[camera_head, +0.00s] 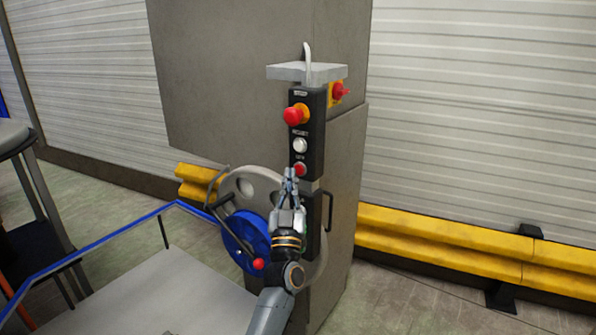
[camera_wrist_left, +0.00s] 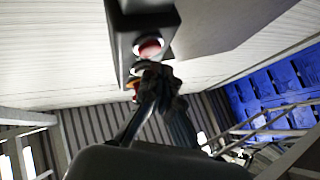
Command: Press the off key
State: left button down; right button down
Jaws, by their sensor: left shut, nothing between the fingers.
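A narrow black control panel (camera_head: 319,130) stands upright on the front of the grey machine cabinet. From top to bottom it carries a red mushroom button (camera_head: 294,115) on an orange collar, a white button (camera_head: 300,145) and a red button (camera_head: 299,168), which looks like the off key. My left gripper (camera_head: 290,174) is shut and empty, its fingertips just below and in front of the red button. In the left wrist view the red button (camera_wrist_left: 150,48) shows beyond the fingertips (camera_wrist_left: 158,72); I cannot tell whether they touch it. My right gripper is not in view.
The grey cabinet (camera_head: 225,90) has a red and yellow switch (camera_head: 340,92) on its side. A blue wheel (camera_head: 240,240) and a grey disc (camera_head: 243,187) sit beside my left arm. A yellow guard rail (camera_head: 440,235) runs along the white wall.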

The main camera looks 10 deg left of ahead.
pick_arm(q)
jog(key=shift+w, duration=0.1)
dwell(0.3)
jog(key=shift+w+d, duration=0.15)
jog(key=shift+w, duration=0.15)
jog(key=shift+w+d+b, duration=0.15)
jog(key=shift+w+b, duration=0.25)
jog(key=shift+b, duration=0.05)
dwell(0.6)
dwell(0.3)
jog(key=shift+s+a+p, duration=0.3)
jog(key=shift+s+p, duration=0.35)
jog(key=shift+s, duration=0.15)
